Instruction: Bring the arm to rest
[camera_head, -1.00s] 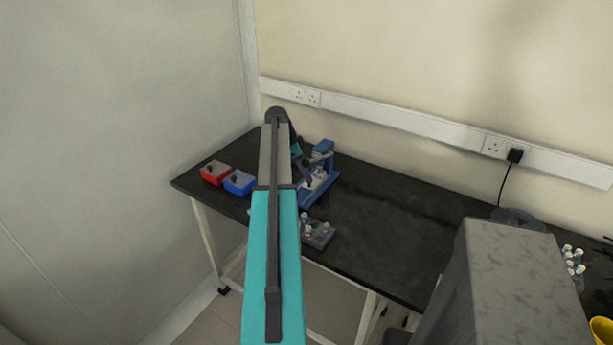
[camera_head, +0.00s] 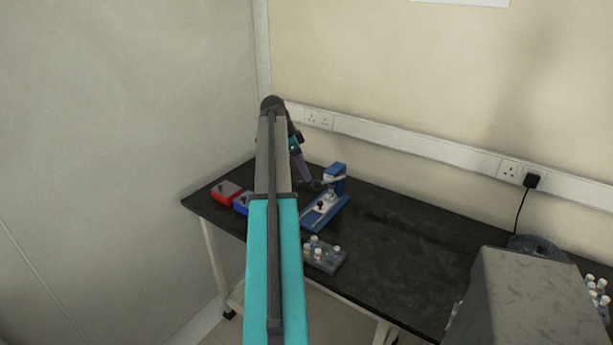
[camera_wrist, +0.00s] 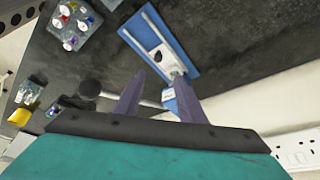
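My arm (camera_head: 271,230), teal and grey, reaches out over the black bench. My gripper (camera_head: 308,177) is small in the head view, near the upper part of a blue stand (camera_head: 322,212). In the wrist view my gripper (camera_wrist: 158,98) has its two purple fingers apart, with nothing held between them. The blue stand (camera_wrist: 178,22) with its white centre lies beyond the fingertips there. I cannot tell whether a finger touches the stand's upper part.
A grey rack (camera_head: 330,262) of capped vials stands in front of the stand. A red bin (camera_head: 226,191) and a blue bin (camera_head: 240,204) sit at left, the latter partly behind my arm. A grey box (camera_head: 525,300) stands at right. The bench (camera_head: 410,235) between is clear.

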